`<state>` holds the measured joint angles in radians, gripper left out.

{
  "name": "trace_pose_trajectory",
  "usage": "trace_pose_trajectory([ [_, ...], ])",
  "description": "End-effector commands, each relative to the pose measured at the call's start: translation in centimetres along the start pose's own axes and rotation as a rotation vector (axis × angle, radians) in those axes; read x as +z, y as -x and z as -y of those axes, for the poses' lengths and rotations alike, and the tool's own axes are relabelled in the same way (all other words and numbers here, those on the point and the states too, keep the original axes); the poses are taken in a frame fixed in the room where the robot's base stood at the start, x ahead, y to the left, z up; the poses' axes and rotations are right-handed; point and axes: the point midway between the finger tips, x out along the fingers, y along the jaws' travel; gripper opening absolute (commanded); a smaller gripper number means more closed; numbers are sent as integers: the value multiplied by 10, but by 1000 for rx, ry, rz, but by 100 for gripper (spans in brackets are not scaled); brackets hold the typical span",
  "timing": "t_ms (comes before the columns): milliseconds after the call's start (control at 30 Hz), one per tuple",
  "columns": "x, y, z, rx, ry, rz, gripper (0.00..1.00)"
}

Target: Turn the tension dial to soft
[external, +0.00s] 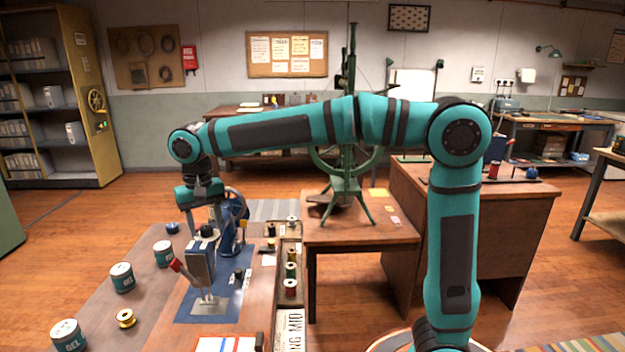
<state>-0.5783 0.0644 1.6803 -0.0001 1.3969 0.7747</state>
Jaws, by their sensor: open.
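A blue-grey metal device (201,262) with a red-handled lever (178,266) stands on a blue mat (238,285) on the wooden workbench. A dark round knob (207,231) sits on top of it and may be the tension dial. My gripper (205,218) points down just above the device, with its open fingers on either side of the knob or very near it. I cannot tell whether they touch it. The dial's markings and its setting are too small to read.
Teal tins (122,277) and a yellow spool (126,319) stand at the bench's left. A blue machine (233,228) stands close behind my gripper. Thread spools (291,270) line a rack at right, above a printed card (289,329). A green stand (345,190) rises on a farther table.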

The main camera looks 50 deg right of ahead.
Motion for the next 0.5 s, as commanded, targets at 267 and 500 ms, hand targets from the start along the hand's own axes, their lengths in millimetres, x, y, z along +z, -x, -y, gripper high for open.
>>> trace_pose_trajectory([
  [267,0,-4,0,0,0,0,50],
  [500,0,-4,0,0,0,0,21],
])
